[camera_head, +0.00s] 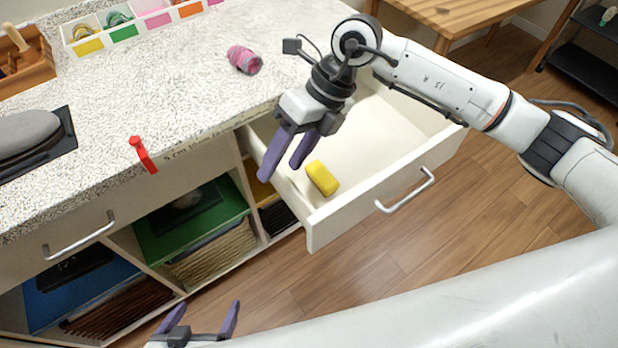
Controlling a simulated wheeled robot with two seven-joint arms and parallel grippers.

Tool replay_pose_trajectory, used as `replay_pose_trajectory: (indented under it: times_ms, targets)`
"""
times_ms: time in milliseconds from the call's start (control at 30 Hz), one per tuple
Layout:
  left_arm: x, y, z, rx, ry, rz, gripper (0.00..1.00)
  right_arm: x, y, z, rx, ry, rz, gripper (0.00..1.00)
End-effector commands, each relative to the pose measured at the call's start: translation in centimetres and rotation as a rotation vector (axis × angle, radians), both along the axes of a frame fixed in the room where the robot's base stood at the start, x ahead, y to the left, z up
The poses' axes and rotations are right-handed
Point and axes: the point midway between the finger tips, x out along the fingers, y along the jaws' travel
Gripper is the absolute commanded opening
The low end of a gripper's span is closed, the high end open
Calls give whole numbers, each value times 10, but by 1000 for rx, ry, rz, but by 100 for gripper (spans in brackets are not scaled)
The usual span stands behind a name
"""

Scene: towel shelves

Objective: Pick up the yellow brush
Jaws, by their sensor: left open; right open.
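A yellow block-shaped object, seemingly the yellow brush (322,178), lies in the open white drawer (400,165), near its front left corner. No bristles can be made out on it. My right gripper (281,171) is open and empty, with its purple fingers pointing down over the drawer's left side, to the left of the brush and apart from it. My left gripper (209,304) is open and empty at the bottom left of the view, in front of the cabinet and well away from the drawer.
A speckled worktop (190,90) holds a pink and grey rolled towel (244,60), a red item (143,154) at the front edge, an iron (28,130) and a bin row (130,28). Shelves below hold a green box (190,220). The drawer's rim stands around the brush.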

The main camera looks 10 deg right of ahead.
Motion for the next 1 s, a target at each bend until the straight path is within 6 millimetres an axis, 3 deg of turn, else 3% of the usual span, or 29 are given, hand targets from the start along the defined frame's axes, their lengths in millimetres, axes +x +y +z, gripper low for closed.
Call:
replay_pose_trajectory:
  times_ms: [133, 300, 533, 767, 1000]
  targets:
    - [0, 0, -1, 0, -1, 0, 86, 22, -53, -14, -327, -18, -83, 53]
    - [0, 0, -1, 0, -2, 0, 86, 32, -83, -18, -496, -31, -148, 53]
    - [1, 0, 3, -1, -3, 0, 86, 32, -86, -51, -510, -31, -154, 53]
    - [2, 0, 7, 0, -5, 0, 86, 31, -85, -70, -508, -31, -152, 53]
    - [3, 0, 16, -1, -8, 0, 86, 27, -84, -105, -507, -30, -153, 53]
